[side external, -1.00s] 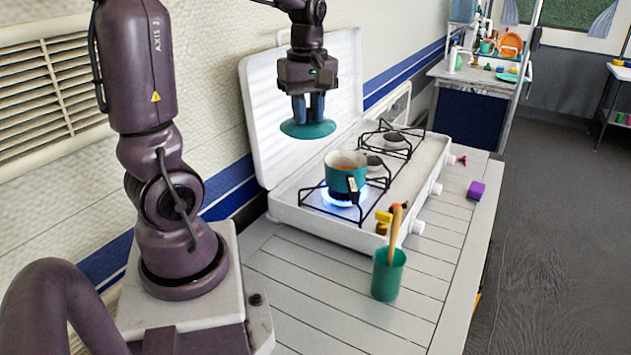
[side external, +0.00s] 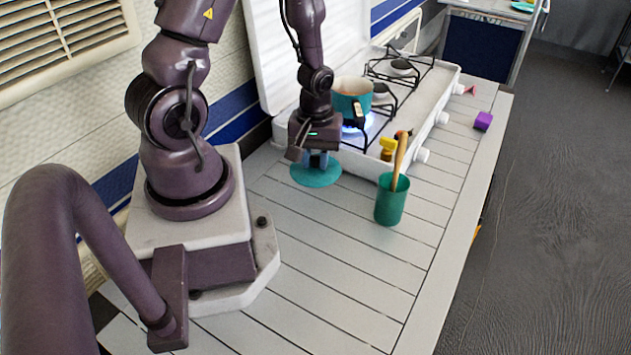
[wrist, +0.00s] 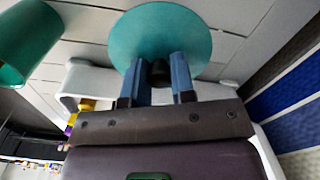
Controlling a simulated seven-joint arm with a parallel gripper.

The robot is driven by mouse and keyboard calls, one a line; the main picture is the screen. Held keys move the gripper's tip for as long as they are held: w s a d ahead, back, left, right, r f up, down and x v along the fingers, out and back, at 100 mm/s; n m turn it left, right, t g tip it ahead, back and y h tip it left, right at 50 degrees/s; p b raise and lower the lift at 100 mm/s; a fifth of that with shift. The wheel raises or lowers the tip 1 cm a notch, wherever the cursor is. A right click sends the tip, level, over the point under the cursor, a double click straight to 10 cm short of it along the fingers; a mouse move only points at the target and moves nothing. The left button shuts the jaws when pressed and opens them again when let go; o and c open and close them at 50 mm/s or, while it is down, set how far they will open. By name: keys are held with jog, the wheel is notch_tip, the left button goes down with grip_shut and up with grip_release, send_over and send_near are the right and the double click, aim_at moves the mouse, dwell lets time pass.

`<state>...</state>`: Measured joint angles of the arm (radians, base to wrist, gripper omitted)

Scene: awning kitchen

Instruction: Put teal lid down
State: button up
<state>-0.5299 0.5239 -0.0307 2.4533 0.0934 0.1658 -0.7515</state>
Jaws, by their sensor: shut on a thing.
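The teal lid (side external: 318,176) is a flat round disc low at the slatted counter, in front of the stove's near edge. I cannot tell whether it touches the counter. My gripper (side external: 318,160) points down and is shut on the lid's dark knob. In the wrist view the lid (wrist: 160,32) shows between and beyond the blue fingers of my gripper (wrist: 158,75), which close around the dark knob. The teal pot (side external: 350,100) stands uncovered on the lit burner, partly hidden by my arm.
A green cup (side external: 391,203) with a wooden utensil stands right of the lid; it also shows in the wrist view (wrist: 28,45). The white stove (side external: 425,110) lies behind. A purple block (side external: 483,121) sits at the right edge. The front counter (side external: 330,265) is clear.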

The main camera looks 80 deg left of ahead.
aim_at(315, 169)
jog(key=shift+f, duration=2.75)
jog(key=shift+f, duration=0.15)
jog(key=o, duration=0.9)
notch_tip(315, 169, up, 12)
jog(key=shift+w+r, duration=0.1)
jog(key=shift+r, duration=0.15)
jog(key=d+r+m+t, duration=0.2)
jog(key=d+r+m, duration=0.2)
jog(key=r, duration=0.3)
jog(key=s+d+r+m+t, duration=0.1)
jog(key=d+r+m, duration=0.3)
jog(key=r, duration=0.3)
jog(key=s+d+r+m+t, duration=0.1)
jog(key=d+r+m+t, duration=0.1)
jog(key=d+r+m, duration=0.2)
jog(key=shift+s+r+m+t, duration=0.3)
jog(key=shift+r+m, duration=0.4)
jog(key=shift+r, duration=0.8)
